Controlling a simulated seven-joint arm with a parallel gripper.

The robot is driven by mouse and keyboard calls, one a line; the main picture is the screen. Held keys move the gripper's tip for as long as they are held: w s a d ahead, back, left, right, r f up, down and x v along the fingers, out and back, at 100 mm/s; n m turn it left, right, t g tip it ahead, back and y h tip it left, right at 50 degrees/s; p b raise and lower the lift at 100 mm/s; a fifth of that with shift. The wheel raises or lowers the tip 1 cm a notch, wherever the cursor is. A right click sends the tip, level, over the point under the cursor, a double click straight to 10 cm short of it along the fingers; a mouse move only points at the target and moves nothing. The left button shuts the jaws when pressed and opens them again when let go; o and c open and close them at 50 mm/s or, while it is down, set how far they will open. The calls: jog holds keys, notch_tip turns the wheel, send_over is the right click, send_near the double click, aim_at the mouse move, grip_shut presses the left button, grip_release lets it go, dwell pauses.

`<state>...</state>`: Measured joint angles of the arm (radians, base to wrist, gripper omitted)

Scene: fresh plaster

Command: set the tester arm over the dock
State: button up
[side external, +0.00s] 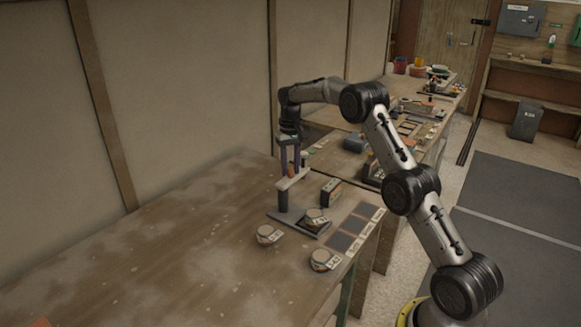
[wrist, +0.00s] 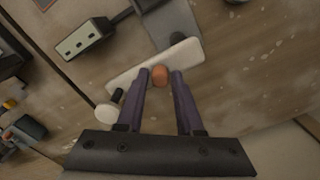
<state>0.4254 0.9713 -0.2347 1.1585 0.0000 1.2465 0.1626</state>
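The tester stands on the bench with a dark base plate (side external: 286,215) and a grey column (side external: 283,195). Its pale arm (side external: 293,180) sticks out from the column, and in the wrist view the arm is a light bar (wrist: 185,54) with an orange knob (wrist: 160,76) on top. My gripper (side external: 291,172) points down over the arm. In the wrist view its purple fingers (wrist: 161,74) stand apart on either side of the knob, with a thin gap seeming to show. I cannot tell which part is the dock.
Two more labelled pucks stand on the bench, one left (side external: 268,235) and one nearer the front (side external: 324,260). A dark box (side external: 331,191) stands behind the tester. Dark labelled pads (side external: 346,241) lie along the right edge. The left of the bench is clear.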

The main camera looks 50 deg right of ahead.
grip_shut()
dwell(1.1)
